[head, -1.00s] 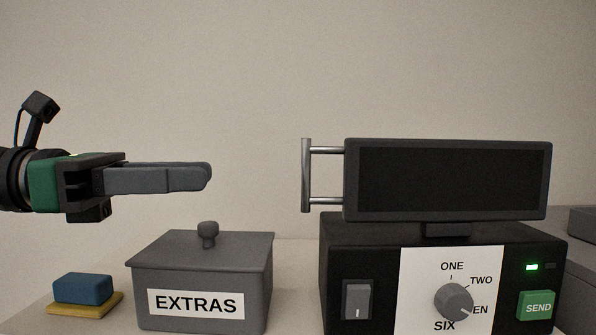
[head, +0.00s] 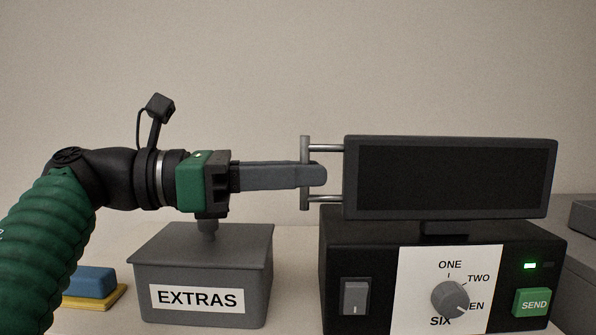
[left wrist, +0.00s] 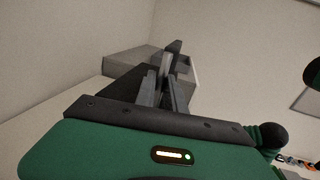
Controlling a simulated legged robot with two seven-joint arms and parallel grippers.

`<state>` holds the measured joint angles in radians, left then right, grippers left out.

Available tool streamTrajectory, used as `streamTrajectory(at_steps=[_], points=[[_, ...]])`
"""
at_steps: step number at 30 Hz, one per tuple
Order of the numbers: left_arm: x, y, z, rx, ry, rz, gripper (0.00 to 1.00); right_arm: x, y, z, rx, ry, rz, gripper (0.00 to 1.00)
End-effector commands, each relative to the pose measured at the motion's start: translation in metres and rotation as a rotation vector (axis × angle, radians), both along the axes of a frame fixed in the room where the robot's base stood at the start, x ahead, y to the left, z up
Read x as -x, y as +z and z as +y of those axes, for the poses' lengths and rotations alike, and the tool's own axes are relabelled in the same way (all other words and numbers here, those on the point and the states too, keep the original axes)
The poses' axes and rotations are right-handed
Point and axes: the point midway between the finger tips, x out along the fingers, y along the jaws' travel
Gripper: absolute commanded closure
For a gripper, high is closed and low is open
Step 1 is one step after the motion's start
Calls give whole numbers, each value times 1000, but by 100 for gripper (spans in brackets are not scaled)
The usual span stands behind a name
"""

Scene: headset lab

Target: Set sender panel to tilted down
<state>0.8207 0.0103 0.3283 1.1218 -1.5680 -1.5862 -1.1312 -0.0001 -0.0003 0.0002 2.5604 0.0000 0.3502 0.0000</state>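The sender panel (head: 450,178), a dark rectangular screen in a grey frame, stands near upright on the black sender box (head: 338,245). A silver handle (head: 304,143) with a vertical bar sticks out from its left side. My left gripper (head: 318,174) lies level across the bar, its fingertips just past it; the near finger hides the bar's middle. In the left wrist view the gripper (left wrist: 165,85) shows a gap between its fingers, with the pale bar (left wrist: 168,64) near the tips. I see no clear grip on the bar. My right gripper is not in view.
A grey lidded box labelled EXTRAS (head: 200,263) stands below my left gripper, its knob close under the wrist. A blue block (head: 92,283) on a yellow one lies at left. The sender front has a dial (head: 450,297), switch (head: 355,296) and green SEND button (head: 532,302).

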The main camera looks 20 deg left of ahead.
Motion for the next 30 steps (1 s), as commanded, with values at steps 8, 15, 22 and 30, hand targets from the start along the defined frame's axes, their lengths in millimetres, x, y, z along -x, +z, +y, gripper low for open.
streamTrajectory(at_steps=[8,15,22,30], points=[[0,0,-1,0,1,0,100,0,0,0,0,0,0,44],[0,1,0,1,0,0,100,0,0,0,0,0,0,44],[0,1,-1,2,0,-1,100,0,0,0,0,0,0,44],[0,1,-1,2,0,-2,100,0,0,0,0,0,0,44]])
